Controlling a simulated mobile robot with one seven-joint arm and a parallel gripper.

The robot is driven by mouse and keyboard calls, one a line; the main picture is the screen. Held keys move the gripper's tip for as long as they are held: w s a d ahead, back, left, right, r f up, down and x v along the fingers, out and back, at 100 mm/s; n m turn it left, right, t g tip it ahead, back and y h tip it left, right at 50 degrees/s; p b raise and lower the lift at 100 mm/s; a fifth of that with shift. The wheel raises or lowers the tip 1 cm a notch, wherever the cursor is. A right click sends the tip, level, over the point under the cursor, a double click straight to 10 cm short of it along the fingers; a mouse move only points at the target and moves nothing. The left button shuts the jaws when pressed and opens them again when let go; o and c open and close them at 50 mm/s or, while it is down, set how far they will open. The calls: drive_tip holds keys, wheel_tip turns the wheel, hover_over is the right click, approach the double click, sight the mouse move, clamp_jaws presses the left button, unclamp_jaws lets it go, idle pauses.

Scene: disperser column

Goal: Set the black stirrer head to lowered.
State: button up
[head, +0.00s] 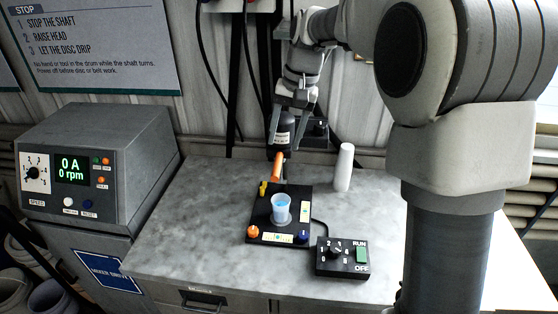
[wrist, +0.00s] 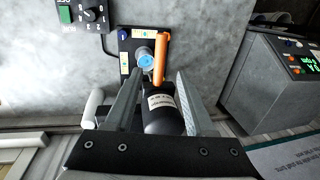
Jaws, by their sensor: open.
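The black stirrer head (head: 285,130), with a white label, is at the back of the stand, beyond the cup in the head view. It also shows in the wrist view (wrist: 162,118), between the two fingers. My gripper (wrist: 158,82) is open, with one finger on each side of the head; I cannot tell whether either finger touches it. In the head view my gripper (head: 289,118) comes down over the head from behind. An orange bar (head: 277,166) sticks out below the head. The head's shaft and lower end are hard to make out.
A cup of blue liquid (head: 281,209) stands on the black base plate (head: 262,226). A white cylinder (head: 344,167) stands to the right. A control box (head: 342,259) sits front right. A grey speed unit (head: 98,160) is at left. The bench's left part is clear.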

sight(278, 165)
drive_tip(key=f, duration=0.3)
drive_tip(key=a+f, duration=0.1)
drive_tip(key=f, duration=0.3)
drive_tip(key=shift+w+a, duration=0.1)
drive_tip(key=shift+a, duration=0.1)
clamp_jaws()
idle(1.1)
